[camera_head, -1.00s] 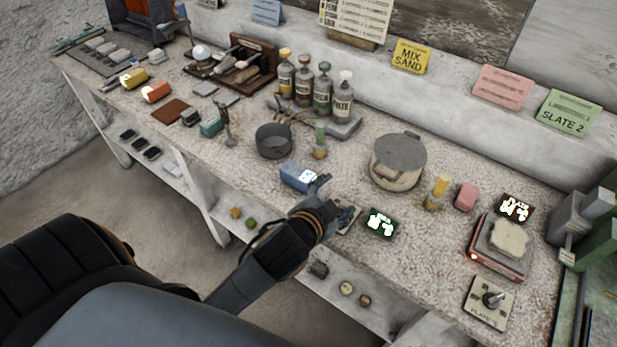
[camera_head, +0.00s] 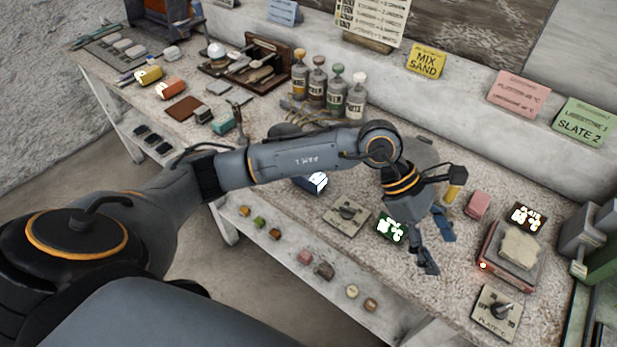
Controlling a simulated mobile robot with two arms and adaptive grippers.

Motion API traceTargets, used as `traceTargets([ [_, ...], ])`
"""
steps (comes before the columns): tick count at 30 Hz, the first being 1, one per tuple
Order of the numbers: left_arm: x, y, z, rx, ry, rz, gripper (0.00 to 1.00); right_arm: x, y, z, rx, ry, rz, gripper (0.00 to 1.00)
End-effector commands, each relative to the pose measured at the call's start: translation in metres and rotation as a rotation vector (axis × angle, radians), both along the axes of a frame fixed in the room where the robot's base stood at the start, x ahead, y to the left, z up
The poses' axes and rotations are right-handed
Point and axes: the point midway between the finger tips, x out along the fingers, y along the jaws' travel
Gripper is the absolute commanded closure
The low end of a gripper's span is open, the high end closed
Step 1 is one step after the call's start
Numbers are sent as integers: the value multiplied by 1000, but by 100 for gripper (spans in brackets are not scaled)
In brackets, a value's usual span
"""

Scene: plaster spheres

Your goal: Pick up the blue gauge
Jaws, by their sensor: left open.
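The blue gauge (camera_head: 316,182), a small blue box with a bright white face, sits on the speckled bench top near its front edge. My left forearm passes just behind and above it in the picture and hides part of it. My left gripper (camera_head: 438,252) is open and empty, pointing down over the bench. It is well to the right of the blue gauge, between the green-lit display (camera_head: 391,228) and the hot plate (camera_head: 505,255). My right gripper is not in view.
A pink block (camera_head: 477,205) and a dial plate (camera_head: 497,312) are near the gripper. A lidded pot (camera_head: 418,152) and a grey pot (camera_head: 284,130) are partly hidden by my arm. Several labelled bottles (camera_head: 336,92) stand behind. A knob plate (camera_head: 347,214) lies right of the gauge.

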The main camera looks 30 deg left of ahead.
Motion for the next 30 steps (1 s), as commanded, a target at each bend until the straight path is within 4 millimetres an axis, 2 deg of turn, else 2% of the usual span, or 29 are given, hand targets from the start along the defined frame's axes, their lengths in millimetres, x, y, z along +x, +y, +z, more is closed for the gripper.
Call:
traceTargets([
  [1,19,38,-14,188,-66,-31,32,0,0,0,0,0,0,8],
  [2,29,63,-21,300,-95,-47,32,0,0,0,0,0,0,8],
  [3,41,96,-26,442,-125,-64,32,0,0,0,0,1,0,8],
  [6,66,174,-21,757,-158,-75,32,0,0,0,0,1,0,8],
  [9,80,234,-2,985,-155,-61,32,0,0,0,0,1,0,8],
  [12,84,269,14,1121,-138,-46,32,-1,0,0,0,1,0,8],
  [14,85,280,18,1163,-130,-40,32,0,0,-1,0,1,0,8],
  [17,85,288,12,1185,-123,-38,32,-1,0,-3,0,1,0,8],
  [25,84,306,-37,1181,-118,-39,32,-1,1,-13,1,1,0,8],
  [30,86,315,-53,1181,-123,-38,32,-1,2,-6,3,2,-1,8],
])
